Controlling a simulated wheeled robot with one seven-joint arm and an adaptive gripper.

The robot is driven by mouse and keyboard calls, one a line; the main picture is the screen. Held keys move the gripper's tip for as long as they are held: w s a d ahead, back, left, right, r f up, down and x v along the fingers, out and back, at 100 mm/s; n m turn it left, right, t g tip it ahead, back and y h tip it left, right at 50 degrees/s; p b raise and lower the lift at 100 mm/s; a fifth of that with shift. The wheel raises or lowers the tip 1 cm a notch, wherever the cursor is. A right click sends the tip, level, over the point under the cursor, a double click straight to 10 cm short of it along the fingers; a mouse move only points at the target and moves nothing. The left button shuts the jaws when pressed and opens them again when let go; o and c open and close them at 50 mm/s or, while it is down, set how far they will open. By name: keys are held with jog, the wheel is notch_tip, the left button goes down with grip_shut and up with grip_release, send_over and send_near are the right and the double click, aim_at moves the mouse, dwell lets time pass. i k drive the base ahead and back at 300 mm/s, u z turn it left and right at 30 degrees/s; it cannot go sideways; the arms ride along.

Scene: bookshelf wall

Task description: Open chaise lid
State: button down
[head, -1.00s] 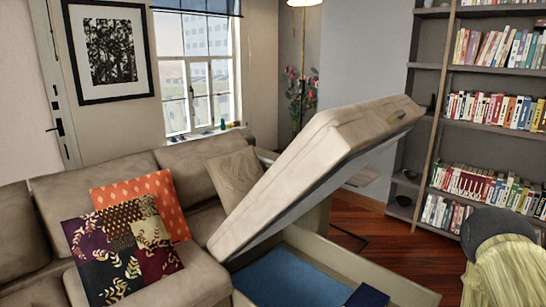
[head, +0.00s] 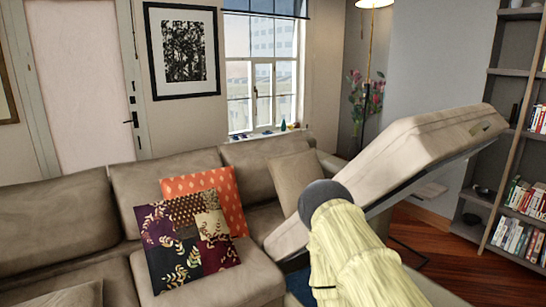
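The beige chaise lid (head: 400,165) is raised and tilted, its far right end high and its lower left end down at the sofa. A dark loop or handle (head: 480,128) shows near its raised end. Only a sliver of the blue-lined storage box (head: 298,284) under the lid shows. My arm, in a yellow cover with a dark rounded joint, stands in front of the lid and hides most of the box. My gripper is not in view, so whether it touches the lid cannot be seen.
The beige sofa (head: 70,222) fills the left and front, with an orange cushion (head: 228,190) and a patchwork cushion (head: 188,243). A bookshelf (head: 505,150) stands at the right. Bare wooden floor (head: 440,240) shows between chaise and shelf. A floor lamp (head: 372,40) stands behind.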

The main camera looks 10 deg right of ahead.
aim_at(424, 157)
jog(key=u, duration=0.6)
jog(key=k, duration=0.95)
jog(key=z, duration=1.15)
jog(key=i, duration=0.4)
jog(key=z, duration=0.05)
